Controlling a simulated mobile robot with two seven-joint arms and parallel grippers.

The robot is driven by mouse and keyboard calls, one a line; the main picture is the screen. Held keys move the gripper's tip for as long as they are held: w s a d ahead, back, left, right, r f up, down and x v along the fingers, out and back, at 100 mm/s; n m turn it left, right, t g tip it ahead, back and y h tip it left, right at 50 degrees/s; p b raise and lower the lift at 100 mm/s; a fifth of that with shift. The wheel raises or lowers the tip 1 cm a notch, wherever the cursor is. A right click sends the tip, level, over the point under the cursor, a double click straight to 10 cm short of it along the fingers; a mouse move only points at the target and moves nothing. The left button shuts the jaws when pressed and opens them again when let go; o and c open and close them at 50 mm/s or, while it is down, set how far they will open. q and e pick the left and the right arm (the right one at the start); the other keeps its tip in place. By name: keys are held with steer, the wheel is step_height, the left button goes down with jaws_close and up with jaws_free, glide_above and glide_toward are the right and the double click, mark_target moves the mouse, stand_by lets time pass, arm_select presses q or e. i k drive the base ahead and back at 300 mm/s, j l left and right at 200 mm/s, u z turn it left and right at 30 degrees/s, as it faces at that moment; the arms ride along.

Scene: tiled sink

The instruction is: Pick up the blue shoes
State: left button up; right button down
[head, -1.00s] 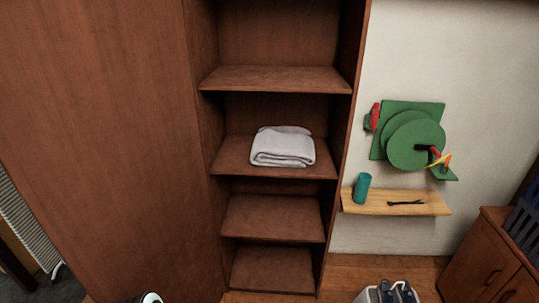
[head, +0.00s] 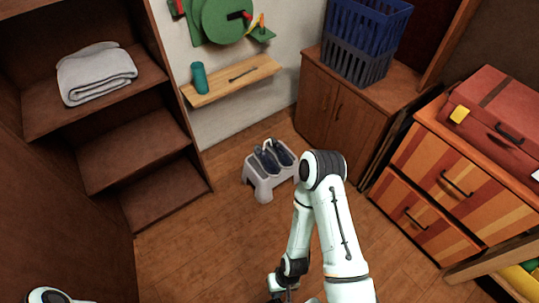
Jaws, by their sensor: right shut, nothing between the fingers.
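A pair of dark blue shoes (head: 272,156) rests side by side on a small light grey stool (head: 262,185) on the floor, near the middle of the head view. My right arm comes up from the bottom, and its elbow stands just right of the stool. My right gripper (head: 283,296) is at the bottom edge, partly cut off, shut and empty, well apart from the shoes. Only a small white part of my left arm shows at the bottom left; the left gripper is out of view.
A brown shelf unit with a folded grey towel (head: 95,72) stands left. A wooden wall shelf (head: 232,82) is behind the stool. A brown cabinet (head: 340,105) with blue and grey crates (head: 365,40) and an orange drawer chest (head: 450,175) stand right. Floor left of the stool is clear.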

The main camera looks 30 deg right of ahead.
mark_target(284, 160)
steer(key=i+l+z, duration=0.15)
steer(key=z, duration=0.25)
steer(key=i+l+z, duration=0.2)
steer(key=z, duration=0.25)
steer(key=i+l+z, duration=0.2)
steer(key=z, duration=0.2)
steer(key=i+l+z, duration=0.15)
steer(key=i, duration=0.5)
steer(key=i+l+z, duration=0.15)
steer(key=i, duration=0.55)
steer(key=l, duration=0.1)
